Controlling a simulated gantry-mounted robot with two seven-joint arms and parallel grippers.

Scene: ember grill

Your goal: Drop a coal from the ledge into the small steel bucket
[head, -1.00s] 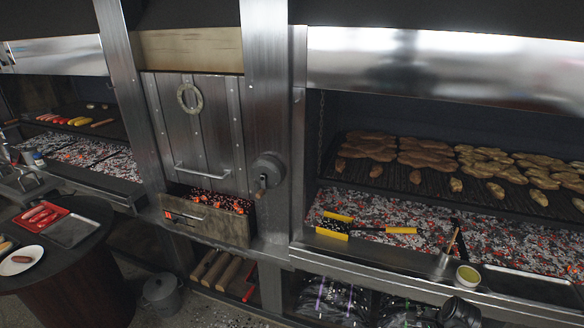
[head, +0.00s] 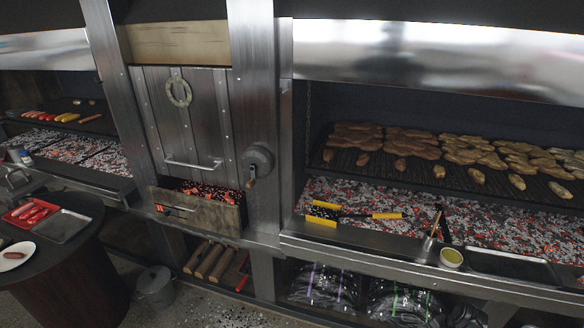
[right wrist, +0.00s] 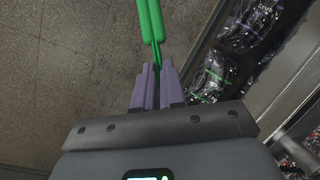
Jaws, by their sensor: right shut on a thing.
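In the head view a small grey steel bucket (head: 155,287) with a lid-like top stands on the floor, below and left of the drawer. Glowing coals (head: 205,192) fill the pulled-out drawer (head: 205,216) under the steel door. A small orange-red spot shows at the drawer's front left; I cannot tell whether it is a separate coal. In the right wrist view my right gripper (right wrist: 158,88) has its purple fingers shut on a green-handled tool (right wrist: 152,22), which looks like tongs. Its far end is out of frame. Neither gripper shows in the head view.
A grill bed with embers (head: 480,232) and a yellow-handled tool (head: 372,215) lie right of the post. A brush and a small yellow cup (head: 451,257) are on the front edge. Logs (head: 212,262) and plastic bags (head: 325,287) sit below. A round table (head: 72,250) stands left.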

